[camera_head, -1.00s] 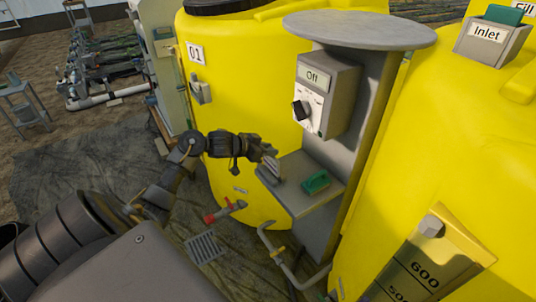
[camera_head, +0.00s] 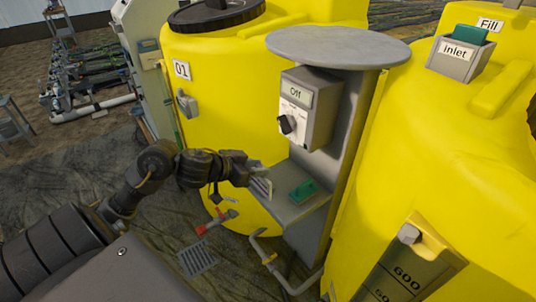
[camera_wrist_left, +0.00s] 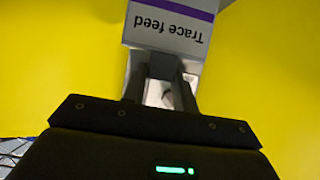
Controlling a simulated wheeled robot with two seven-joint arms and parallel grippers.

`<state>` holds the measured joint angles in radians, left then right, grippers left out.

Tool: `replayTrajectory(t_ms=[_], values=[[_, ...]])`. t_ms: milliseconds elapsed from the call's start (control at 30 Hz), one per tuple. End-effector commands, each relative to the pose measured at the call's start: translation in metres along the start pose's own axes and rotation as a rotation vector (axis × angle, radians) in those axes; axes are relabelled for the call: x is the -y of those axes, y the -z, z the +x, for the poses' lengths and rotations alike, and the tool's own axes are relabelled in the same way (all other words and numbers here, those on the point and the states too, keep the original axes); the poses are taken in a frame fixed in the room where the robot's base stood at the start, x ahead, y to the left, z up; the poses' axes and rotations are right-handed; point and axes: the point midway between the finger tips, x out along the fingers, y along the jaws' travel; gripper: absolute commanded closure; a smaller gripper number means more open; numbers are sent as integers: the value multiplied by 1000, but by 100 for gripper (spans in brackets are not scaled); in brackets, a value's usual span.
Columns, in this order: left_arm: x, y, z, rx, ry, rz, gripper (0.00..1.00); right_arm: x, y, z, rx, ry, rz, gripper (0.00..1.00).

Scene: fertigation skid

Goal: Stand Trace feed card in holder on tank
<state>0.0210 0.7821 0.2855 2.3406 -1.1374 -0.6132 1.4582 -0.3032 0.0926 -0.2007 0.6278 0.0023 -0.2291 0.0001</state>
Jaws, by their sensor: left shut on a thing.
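My left gripper (camera_head: 255,177) is shut on the Trace feed card (camera_wrist_left: 172,32). In the left wrist view the card is white with a purple stripe, and its words show upside down, just past my fingertips (camera_wrist_left: 165,92). In the head view only a small pale part of it (camera_head: 261,187) shows at the left edge of the grey shelf (camera_head: 300,212); I cannot tell whether it touches. A small grey bracket (camera_head: 187,105) is on the yellow tank (camera_head: 230,65) under the label 01. I cannot tell whether this is the holder. My right gripper is not in view.
A green object (camera_head: 303,191) lies on the shelf, below a grey switch box marked Off (camera_head: 308,105). A round grey cover (camera_head: 338,46) overhangs it. A second yellow tank (camera_head: 440,140) with an Inlet box (camera_head: 461,58) stands right. A red-handled valve (camera_head: 212,222) is low down.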

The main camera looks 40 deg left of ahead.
Motion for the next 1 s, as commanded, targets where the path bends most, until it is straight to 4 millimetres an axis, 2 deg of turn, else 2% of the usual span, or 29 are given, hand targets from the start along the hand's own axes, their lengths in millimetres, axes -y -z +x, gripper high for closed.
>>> replayTrajectory(t_ms=[233,333,433,600,733,800,1000], values=[[0,0,0,-1,-2,4,100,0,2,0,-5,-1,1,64],[-8,0,1,-1,-43,28,100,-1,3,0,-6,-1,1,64],[-34,-8,3,14,-148,73,100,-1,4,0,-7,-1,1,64],[-99,-12,7,21,-399,191,100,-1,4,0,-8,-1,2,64],[-138,-10,5,21,-549,270,100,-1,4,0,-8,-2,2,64],[-147,-7,5,20,-579,292,100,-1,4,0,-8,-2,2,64],[-150,6,7,1,-580,317,100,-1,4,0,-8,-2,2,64]])
